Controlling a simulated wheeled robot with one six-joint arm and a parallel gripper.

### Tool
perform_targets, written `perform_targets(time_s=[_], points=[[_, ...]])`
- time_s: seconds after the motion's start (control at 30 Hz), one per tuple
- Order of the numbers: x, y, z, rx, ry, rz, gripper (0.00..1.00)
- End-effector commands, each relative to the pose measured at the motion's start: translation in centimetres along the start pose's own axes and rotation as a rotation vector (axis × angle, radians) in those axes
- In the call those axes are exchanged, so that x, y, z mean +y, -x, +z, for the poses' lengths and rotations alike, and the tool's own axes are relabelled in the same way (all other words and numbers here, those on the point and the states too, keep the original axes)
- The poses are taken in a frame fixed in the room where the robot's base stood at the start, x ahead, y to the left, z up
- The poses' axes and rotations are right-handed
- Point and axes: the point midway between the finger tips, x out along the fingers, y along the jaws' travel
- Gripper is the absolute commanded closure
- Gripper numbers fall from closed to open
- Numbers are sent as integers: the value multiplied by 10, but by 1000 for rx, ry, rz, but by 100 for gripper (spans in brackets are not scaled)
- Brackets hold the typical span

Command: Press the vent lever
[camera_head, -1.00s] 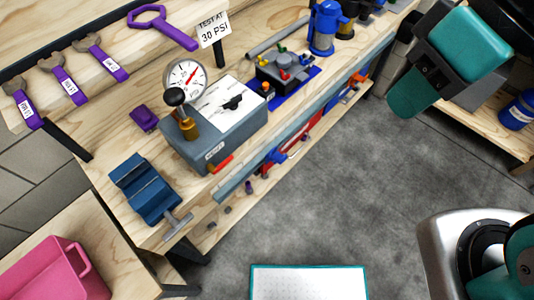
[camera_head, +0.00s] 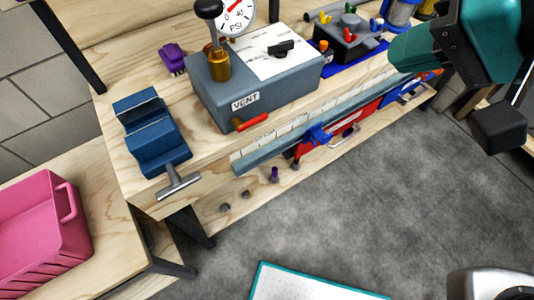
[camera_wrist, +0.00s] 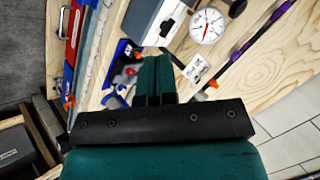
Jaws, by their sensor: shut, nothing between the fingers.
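The vent lever (camera_head: 252,121) is a short red handle on the front of a grey box (camera_head: 225,105), beside a white VENT label. A dial gauge marked PSI (camera_head: 237,15) and a brass post with a black knob (camera_head: 217,55) stand on the box. My gripper (camera_head: 401,54) is to the right of the box in the head view, apart from the lever. In the wrist view its teal fingers (camera_wrist: 156,68) are together and empty. The grey box (camera_wrist: 145,20) and gauge (camera_wrist: 208,26) show there too; I cannot make out the lever in that view.
A blue vise (camera_head: 152,135) with a grey T-handle sits left of the box. A pink bin (camera_head: 40,225) stands on a lower wooden surface at left. A block with coloured knobs (camera_head: 347,38) is right of the box. Open grey floor (camera_head: 380,200) lies in front.

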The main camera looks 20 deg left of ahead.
Motion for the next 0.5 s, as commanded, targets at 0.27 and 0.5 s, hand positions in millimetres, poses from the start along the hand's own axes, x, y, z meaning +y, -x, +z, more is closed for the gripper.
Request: perform_targets(time_s=[0.27,0.5], points=[[25,-112,16,159,-350,-291,100],[34,-178,30,192,-665,-599,100]])
